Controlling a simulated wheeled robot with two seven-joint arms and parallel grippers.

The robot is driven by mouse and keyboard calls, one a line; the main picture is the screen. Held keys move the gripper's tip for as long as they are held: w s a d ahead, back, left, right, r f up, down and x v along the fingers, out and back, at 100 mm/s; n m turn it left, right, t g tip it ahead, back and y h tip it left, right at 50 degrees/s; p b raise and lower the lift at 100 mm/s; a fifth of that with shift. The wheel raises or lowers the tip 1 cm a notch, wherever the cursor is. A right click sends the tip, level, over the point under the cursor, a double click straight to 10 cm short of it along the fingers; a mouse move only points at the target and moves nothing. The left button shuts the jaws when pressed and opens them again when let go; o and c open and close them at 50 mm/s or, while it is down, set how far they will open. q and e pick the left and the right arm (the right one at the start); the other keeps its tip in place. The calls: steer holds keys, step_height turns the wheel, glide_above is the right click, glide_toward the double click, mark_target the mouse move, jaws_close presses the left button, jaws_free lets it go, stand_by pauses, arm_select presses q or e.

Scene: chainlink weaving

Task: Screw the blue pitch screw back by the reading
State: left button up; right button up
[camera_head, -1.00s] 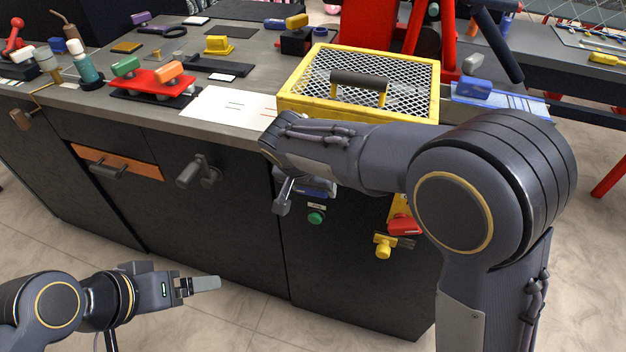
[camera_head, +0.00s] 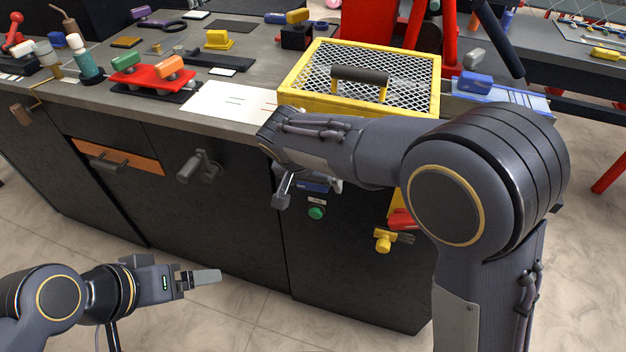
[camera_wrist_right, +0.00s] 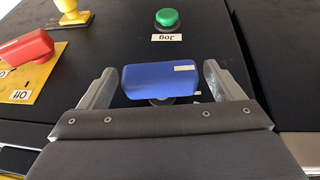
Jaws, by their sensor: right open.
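The blue pitch screw (camera_wrist_right: 160,80) shows in the right wrist view as a blue block-shaped knob with a small pale label, on the dark cabinet front. My right gripper (camera_wrist_right: 159,70) is open, with one finger on each side of the knob and a visible gap at each side. In the head view the blue knob (camera_head: 314,186) is partly hidden under my right wrist, and my right gripper (camera_head: 307,190) points at the cabinet front. My left gripper (camera_head: 207,276) hangs low at the left, away from the cabinet; whether its fingers are apart is unclear. I see no legible reading.
A green Jog button (camera_wrist_right: 167,18) is near the blue knob. A red handle (camera_wrist_right: 27,49) on a yellow plate marked Off and a yellow knob (camera_head: 383,240) are beside it. A yellow mesh guard (camera_head: 300,100) and a white sheet (camera_head: 225,103) lie on the bench above.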

steer(key=v, duration=0.7)
steer(key=shift+s+r, duration=0.15)
steer(key=shift+r, duration=0.2)
steer(key=s+d+r+g+y+p, duration=0.1)
steer(key=s+d+r+y+p, duration=0.15)
steer(key=d, duration=0.55)
steer(key=s+d+r+g+y+p, duration=0.1)
steer(key=s+d+y, duration=0.1)
steer(key=s+d, duration=0.35)
steer(key=s+d+n+t+y+p, duration=0.1)
steer(key=s+d+t, duration=0.1)
steer(key=s+d, duration=0.2)
steer(key=s+d+t+y+p, duration=0.1)
steer(key=s+d, duration=0.3)
steer(key=s, duration=0.6)
steer(key=shift+d+r+n+t+p, duration=0.25)
steer(key=shift+n+t+p, duration=0.15)
steer(key=shift+p, duration=0.15)
